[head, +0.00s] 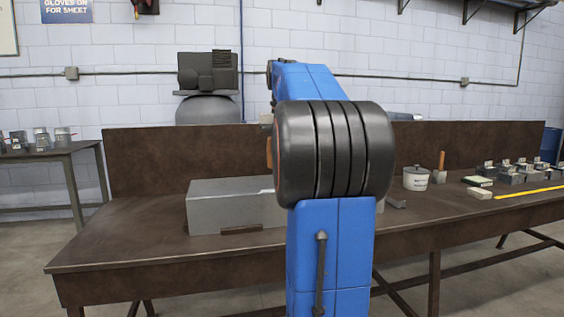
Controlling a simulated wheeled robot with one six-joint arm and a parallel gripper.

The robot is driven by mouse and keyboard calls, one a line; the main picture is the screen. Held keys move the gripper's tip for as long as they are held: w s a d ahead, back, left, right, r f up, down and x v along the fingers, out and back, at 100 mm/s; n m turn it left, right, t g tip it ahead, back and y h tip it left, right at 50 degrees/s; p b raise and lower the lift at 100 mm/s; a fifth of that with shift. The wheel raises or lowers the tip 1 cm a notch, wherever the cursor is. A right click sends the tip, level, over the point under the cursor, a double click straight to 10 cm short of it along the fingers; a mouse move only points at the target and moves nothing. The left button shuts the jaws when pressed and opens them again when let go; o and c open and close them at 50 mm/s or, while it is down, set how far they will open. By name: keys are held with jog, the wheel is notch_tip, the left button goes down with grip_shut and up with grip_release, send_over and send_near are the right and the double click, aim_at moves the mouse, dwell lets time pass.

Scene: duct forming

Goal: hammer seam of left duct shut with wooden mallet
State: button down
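A grey sheet-metal duct (225,208) lies lengthwise on the brown workbench in the head view, left of my arm. Its right part is hidden behind my blue and black arm. A small piece of brown, wood-coloured material (269,151) shows at the left edge of my arm's black joint, above the duct; I cannot tell whether it is part of the mallet. My gripper is hidden behind the arm, so its fingers and anything in them are not visible. The seam cannot be made out.
The workbench (120,235) has a raised back panel (150,160). A white tub (417,178), a tool with an upright wooden handle (441,162), several small metal boxes (511,178) and a yellow strip (530,192) sit on the right. The bench's left end is clear.

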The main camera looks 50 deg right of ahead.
notch_tip(320, 180, down, 8)
notch_tip(320, 180, up, 9)
jog(key=shift+f, duration=0.2)
dwell(0.4)
jog(key=shift+f, duration=0.15)
dwell(1.3)
dwell(0.5)
